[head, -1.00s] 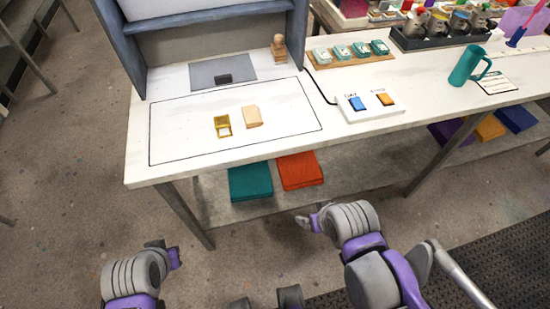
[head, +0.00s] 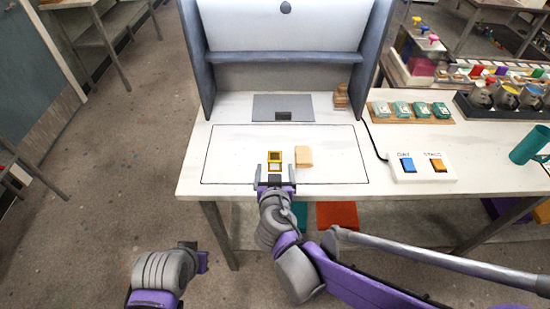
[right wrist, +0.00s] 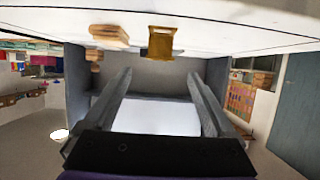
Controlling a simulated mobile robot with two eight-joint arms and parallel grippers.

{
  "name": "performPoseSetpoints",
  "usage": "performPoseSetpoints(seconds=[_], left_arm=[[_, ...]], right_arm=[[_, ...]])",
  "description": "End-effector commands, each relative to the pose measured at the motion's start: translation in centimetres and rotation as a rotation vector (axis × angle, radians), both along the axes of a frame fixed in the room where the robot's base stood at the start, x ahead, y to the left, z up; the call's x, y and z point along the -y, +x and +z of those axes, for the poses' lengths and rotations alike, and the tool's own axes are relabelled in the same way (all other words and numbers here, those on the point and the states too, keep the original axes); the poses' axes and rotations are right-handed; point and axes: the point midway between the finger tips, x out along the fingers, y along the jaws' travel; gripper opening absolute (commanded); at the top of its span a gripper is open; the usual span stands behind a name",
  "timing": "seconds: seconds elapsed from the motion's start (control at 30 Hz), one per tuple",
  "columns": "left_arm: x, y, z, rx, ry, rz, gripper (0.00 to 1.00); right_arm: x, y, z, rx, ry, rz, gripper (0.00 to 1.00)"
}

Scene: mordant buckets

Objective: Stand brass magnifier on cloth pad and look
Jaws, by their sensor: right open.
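The brass magnifier (head: 274,156), a small gold frame, stands inside the outlined area of the white table. It shows in the right wrist view (right wrist: 161,42) beyond the fingers. A small tan block-like piece (head: 303,157), probably the cloth pad, lies just right of it, apart from it. It also shows in the right wrist view (right wrist: 109,34). My right gripper (head: 274,172) is open and empty at the table's front, its fingers pointing at the magnifier's near side. My left gripper (head: 203,261) is low in front of the table; its jaws are unclear.
A grey plate (head: 260,107) with a dark block lies behind, under the grey booth (head: 281,58). A wooden figure (head: 341,95) stands at its right. The outlined area's left side is clear.

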Motion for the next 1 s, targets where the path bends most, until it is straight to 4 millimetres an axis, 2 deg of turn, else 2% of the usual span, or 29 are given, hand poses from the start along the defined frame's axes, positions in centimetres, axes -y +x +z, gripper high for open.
performPoseSetpoints(seconds=[0.1,0.37,0.67,0.97,1.0], left_arm=[[0.0,-0.1,-0.3,-0.002,0.000,0.000,0.00],[0.0,-0.1,-0.4,-0.002,0.000,0.000,0.00],[0.0,-0.1,-0.3,-0.001,0.000,0.000,0.00],[0.0,-0.1,-0.3,-0.002,0.000,0.000,0.00],[0.0,-0.1,-0.3,-0.002,0.000,0.000,0.00]], right_arm=[[0.1,1.9,-0.9,-0.002,0.000,-0.003,0.90],[0.1,3.8,-1.6,-0.002,-0.001,-0.003,0.90],[0.0,7.6,-3.1,-0.003,-0.001,-0.004,0.90],[0.1,8.2,-3.3,-0.003,-0.002,-0.002,0.90],[0.1,8.2,-3.3,-0.003,-0.002,-0.002,0.85]])
